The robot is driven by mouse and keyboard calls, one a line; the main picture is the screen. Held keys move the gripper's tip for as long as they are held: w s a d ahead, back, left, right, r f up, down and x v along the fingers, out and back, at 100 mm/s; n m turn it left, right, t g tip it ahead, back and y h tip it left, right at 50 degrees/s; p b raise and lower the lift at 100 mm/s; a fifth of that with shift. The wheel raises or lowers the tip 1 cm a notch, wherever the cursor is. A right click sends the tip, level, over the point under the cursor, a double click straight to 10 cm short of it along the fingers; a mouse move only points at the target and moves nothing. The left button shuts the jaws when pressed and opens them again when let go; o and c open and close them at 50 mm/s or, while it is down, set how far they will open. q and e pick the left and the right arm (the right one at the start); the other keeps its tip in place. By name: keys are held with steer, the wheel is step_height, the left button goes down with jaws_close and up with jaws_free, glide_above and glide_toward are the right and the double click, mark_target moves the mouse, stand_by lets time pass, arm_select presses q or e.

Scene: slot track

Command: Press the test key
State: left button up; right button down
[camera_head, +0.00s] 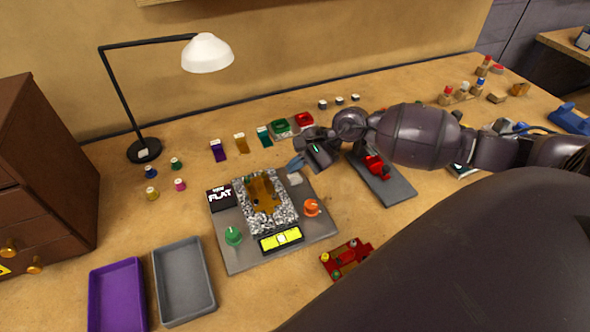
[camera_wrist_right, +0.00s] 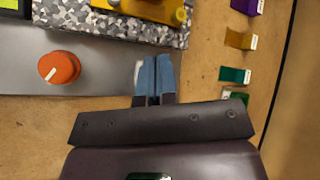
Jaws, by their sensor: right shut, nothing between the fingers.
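A grey plate (camera_head: 240,258) holds a speckled block with an amber piece (camera_head: 263,195) on it, a green knob (camera_head: 233,236), an orange knob (camera_head: 311,207), a yellow level display (camera_head: 281,239) and a black "FLAT" sign (camera_head: 220,196). A small pale key (camera_head: 295,180) sits at the plate's far right corner; I take it for the test key. My right gripper (camera_head: 294,164) is shut and empty, its blue fingertips just above or at this key. In the right wrist view the fingertips (camera_wrist_right: 153,76) cover most of the pale key (camera_wrist_right: 138,74); contact cannot be told. My left gripper is not in view.
A dark stand with a red piece (camera_head: 384,188) is right of the plate. A red tray of small parts (camera_head: 345,258) lies in front. Purple (camera_head: 119,297) and grey (camera_head: 185,281) trays are at front left. A lamp (camera_head: 207,54) and several colored tags stand behind.

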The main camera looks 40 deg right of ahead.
mark_target(296, 179)
steer(key=shift+r+p, duration=0.85)
steer(key=shift+r, duration=1.3)
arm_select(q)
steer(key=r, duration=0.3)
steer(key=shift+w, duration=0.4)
arm_select(e)
steer(key=shift+s+f, duration=0.1)
steer(key=shift+s, duration=0.05)
